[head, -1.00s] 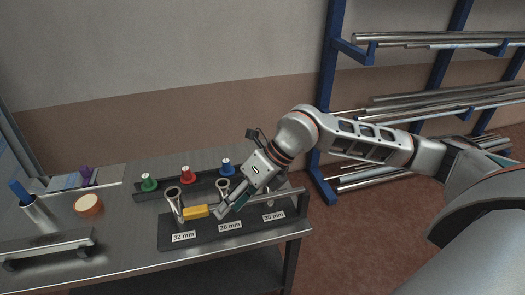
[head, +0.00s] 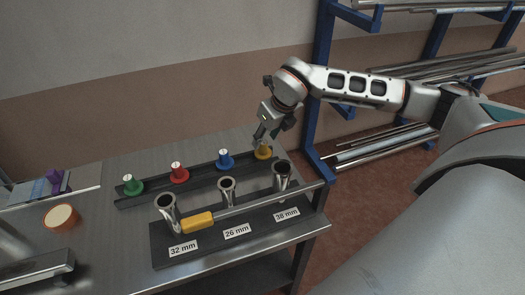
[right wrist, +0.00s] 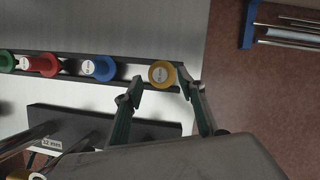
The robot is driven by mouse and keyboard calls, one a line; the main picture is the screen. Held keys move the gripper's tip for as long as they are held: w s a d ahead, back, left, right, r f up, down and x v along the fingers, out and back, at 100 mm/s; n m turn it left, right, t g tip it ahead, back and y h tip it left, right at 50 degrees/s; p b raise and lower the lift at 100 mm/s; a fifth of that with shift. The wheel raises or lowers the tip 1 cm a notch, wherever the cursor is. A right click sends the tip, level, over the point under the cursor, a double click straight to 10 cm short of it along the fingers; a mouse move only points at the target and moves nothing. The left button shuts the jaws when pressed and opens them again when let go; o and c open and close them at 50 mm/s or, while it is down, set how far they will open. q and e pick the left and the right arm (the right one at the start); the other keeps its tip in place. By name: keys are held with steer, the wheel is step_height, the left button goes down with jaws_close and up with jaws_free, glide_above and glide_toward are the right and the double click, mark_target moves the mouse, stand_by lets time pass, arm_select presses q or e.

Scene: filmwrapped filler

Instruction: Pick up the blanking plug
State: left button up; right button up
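Several coloured blanking plugs stand in a row on a dark rack (head: 150,199): green (head: 133,185), red (head: 179,173), blue (head: 225,160) and yellow (head: 264,152). In the right wrist view the yellow plug (right wrist: 162,74) shows between the fingertips of my right gripper (right wrist: 162,88), with the blue plug (right wrist: 99,68) to its left. My right gripper (head: 266,139) is open, its fingers pointing down at the yellow plug; I cannot tell whether they touch it. My left gripper is not in view.
In front of the rack, a dark stand (head: 195,248) holds metal tube ends labelled 32, 26 and 38 mm. A yellow-handled tool (head: 198,222) lies across it. An orange-rimmed roll (head: 61,217) is at left. A blue pipe shelf (head: 322,90) stands behind right.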

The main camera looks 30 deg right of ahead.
mark_target(263, 142)
steer(key=x, duration=0.4)
steer(key=shift+r, duration=0.1)
jaws_close()
steer(key=shift+r, duration=0.15)
